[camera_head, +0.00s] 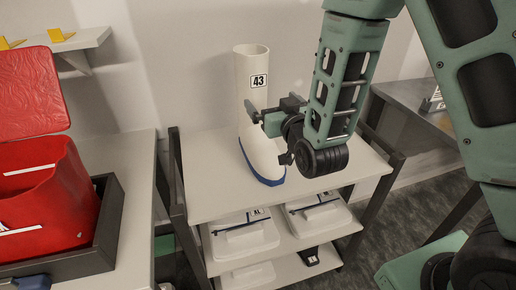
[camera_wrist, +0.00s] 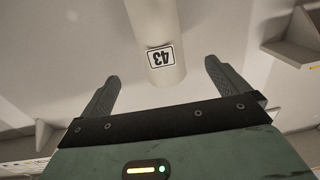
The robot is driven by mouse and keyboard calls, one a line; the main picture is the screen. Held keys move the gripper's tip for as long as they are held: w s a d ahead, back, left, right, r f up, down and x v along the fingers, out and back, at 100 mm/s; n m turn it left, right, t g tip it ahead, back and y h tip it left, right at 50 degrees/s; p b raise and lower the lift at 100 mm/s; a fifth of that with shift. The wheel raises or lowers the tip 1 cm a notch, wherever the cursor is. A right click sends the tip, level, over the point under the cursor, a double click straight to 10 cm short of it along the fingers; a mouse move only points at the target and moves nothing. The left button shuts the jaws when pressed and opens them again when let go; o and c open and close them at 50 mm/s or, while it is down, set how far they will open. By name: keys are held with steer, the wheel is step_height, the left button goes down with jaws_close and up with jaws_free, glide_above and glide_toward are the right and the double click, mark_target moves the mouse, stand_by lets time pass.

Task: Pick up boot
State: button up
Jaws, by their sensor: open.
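A tall white boot (camera_head: 252,85) with a blue sole edge and a label reading 43 stands upright on the top shelf of a cart (camera_head: 215,206). My gripper (camera_head: 268,130) is in front of the boot's shaft, at about mid height, and partly hides it. In the wrist view the boot's shaft (camera_wrist: 153,22) with its label appears upside down, beyond and between the two open fingers of my gripper (camera_wrist: 160,85). The fingers are apart and nothing is between their tips. I cannot tell how far the shaft is from them.
The cart's lower shelf holds white packages (camera_head: 245,235). To the left, a red container (camera_head: 45,205) sits in a dark tray (camera_head: 108,225) on a white table (camera_head: 137,185). A wall shelf (camera_head: 85,40) is at upper left. A grey bench (camera_head: 405,95) stands at right.

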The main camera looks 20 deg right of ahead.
mark_target(258, 85)
steer(key=shift+f+b, duration=0.2)
steer(key=shift+b, duration=0.25)
steer(key=w, duration=0.2)
steer(key=w+p, duration=0.1)
steer(key=w, duration=0.1)
steer(key=w+p, duration=0.1)
steer(key=w, duration=0.1)
steer(key=shift+w+a+r, duration=0.2)
steer(key=shift+w+r, duration=0.05)
steer(key=shift+r, duration=0.1)
steer(key=w+p, duration=0.2)
steer(key=w, duration=0.3)
steer(key=shift+w+a, duration=0.1)
steer(key=shift+a, duration=0.05)
steer(key=shift+w+p, duration=0.3)
steer(key=shift+w, duration=0.15)
steer(key=c, duration=1.8)
steer(key=shift+c, duration=0.2)
